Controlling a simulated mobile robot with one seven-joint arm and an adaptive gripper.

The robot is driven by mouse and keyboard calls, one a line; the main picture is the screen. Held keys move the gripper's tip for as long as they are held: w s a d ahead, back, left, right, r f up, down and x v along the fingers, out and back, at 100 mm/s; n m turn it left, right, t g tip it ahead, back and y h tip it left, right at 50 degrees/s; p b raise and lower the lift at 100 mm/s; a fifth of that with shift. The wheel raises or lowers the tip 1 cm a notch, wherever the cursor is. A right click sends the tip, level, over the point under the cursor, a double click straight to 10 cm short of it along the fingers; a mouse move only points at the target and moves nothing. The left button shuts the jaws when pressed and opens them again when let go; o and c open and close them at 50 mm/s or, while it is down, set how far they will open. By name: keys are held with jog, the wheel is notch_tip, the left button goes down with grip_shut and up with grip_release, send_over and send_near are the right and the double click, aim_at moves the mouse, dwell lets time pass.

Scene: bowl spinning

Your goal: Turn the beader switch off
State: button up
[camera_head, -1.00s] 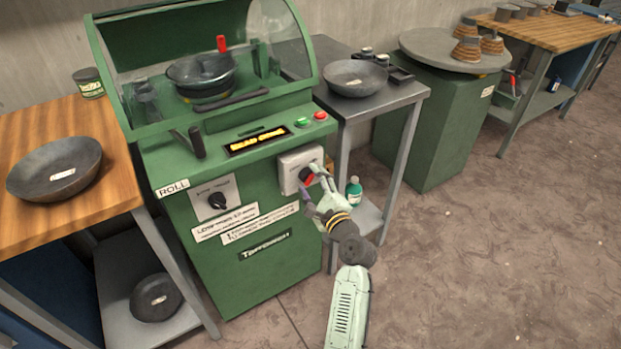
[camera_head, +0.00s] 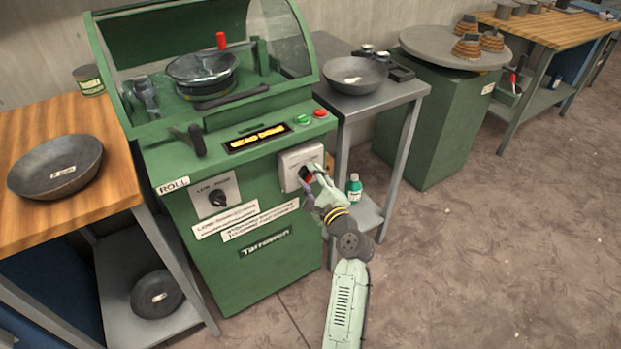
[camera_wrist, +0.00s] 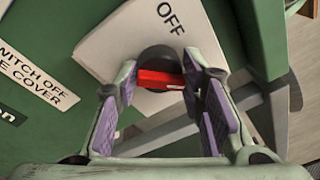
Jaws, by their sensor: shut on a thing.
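The beader switch is a rotary knob with a red handle (camera_wrist: 160,79) on a dark round base, on a pale box at the front right of the green beader machine (camera_head: 265,270). In the wrist view the word OFF (camera_wrist: 170,17) is printed on the box above the knob, and the red handle lies roughly crosswise, not pointing at that word. My gripper (camera_head: 307,187) is at the box, its purple-padded fingers shut on the red handle from both sides. In the head view the fingers partly hide the knob.
A lit display (camera_head: 257,137) and green and red buttons (camera_head: 311,116) sit above the box. A grey table (camera_head: 395,98) with a bowl (camera_head: 355,75) stands close on the right, a green bottle (camera_head: 354,187) on its lower shelf. Open floor lies at right.

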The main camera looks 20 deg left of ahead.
jog(key=shift+c, duration=0.8)
jog(key=shift+f, duration=0.1)
jog(key=shift+f+b, duration=0.1)
jog(key=shift+b, duration=0.4)
jog(key=n+b, duration=0.4)
jog(key=b, duration=0.1)
jog(key=shift+f, duration=0.3)
jog(key=n+y+b, duration=0.1)
jog(key=n+b, duration=0.3)
jog(key=b, duration=0.2)
jog(key=shift+n, duration=0.4)
jog(key=n+b, duration=0.3)
jog(key=b, duration=0.1)
jog(key=n+y+b, duration=0.1)
jog(key=n+b, duration=0.6)
jog(key=b, duration=0.1)
jog(key=shift+w+d+r+n+g, duration=0.1)
jog(key=shift+r+n+g, duration=0.2)
jog(key=shift+g, duration=0.1)
